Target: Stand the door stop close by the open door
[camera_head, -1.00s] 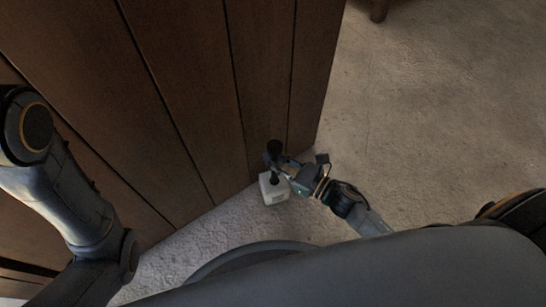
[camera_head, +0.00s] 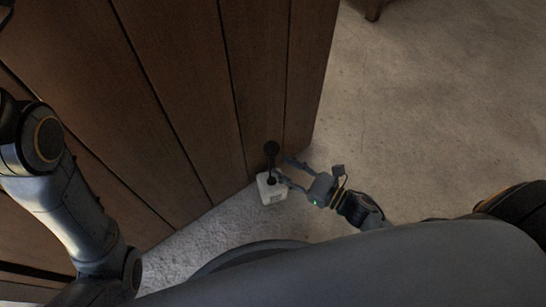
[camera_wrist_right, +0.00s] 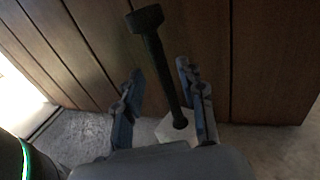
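The door stop (camera_head: 271,192) has a pale, block-shaped base and an upright dark handle with a thick knob on top. It stands on the floor close to the lower edge of the brown wooden door (camera_head: 205,90); any contact with the door is unclear. My right gripper (camera_head: 283,168) is open beside the handle, at its right in the head view. In the right wrist view the dark handle (camera_wrist_right: 162,68) rises between the spread fingers, nearer the right one, and part of the base is hidden. My left gripper is not in view, only its arm.
The pale, rough floor (camera_head: 430,110) is open to the right of the door. A wooden furniture leg (camera_head: 374,9) stands at the top edge. My own body fills the bottom of the head view.

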